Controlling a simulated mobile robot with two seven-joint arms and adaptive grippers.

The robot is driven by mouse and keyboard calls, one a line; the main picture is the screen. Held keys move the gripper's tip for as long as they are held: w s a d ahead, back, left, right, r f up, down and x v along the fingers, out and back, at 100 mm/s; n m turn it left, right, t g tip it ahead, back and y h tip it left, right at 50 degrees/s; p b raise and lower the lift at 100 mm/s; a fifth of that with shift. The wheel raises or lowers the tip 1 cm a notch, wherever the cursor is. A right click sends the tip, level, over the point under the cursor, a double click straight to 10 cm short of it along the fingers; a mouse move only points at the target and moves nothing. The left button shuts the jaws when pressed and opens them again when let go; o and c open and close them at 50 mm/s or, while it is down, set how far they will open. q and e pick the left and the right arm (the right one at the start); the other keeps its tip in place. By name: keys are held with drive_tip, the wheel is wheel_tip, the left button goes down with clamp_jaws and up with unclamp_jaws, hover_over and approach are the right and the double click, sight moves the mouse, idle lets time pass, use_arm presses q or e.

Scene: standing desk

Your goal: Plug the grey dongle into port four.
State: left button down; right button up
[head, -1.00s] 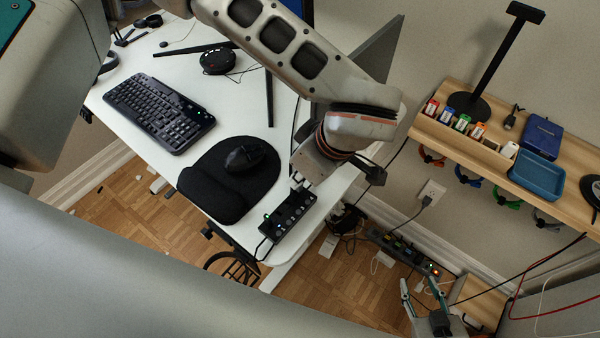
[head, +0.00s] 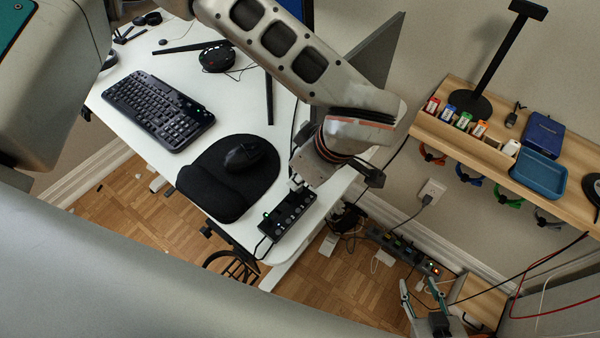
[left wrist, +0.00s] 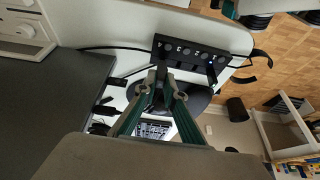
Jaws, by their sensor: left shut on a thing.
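The black hub (head: 287,214) with a row of several ports lies near the desk's front right corner; it also shows in the left wrist view (left wrist: 192,54). My left gripper (head: 297,182) is at the hub's far end, and its fingers (left wrist: 157,80) are shut on a small grey piece, the dongle (left wrist: 161,71). The dongle is mostly hidden between the fingertips. My right gripper (head: 420,288) is low at the bottom right, with fingers spread and empty.
A black mouse (head: 243,156) on its mat (head: 212,193) and a keyboard (head: 158,110) lie left of the hub. A wall shelf (head: 455,140) holds small coloured items and a blue tray (head: 538,174). A power strip (head: 403,252) with cables lies on the floor.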

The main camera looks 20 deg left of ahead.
use_arm(q)
drive_tip(key=shift+f, duration=0.45)
drive_tip(key=c, duration=2)
unclamp_jaws()
drive_tip(key=shift+c, duration=0.2)
drive_tip(key=v, duration=1.2)
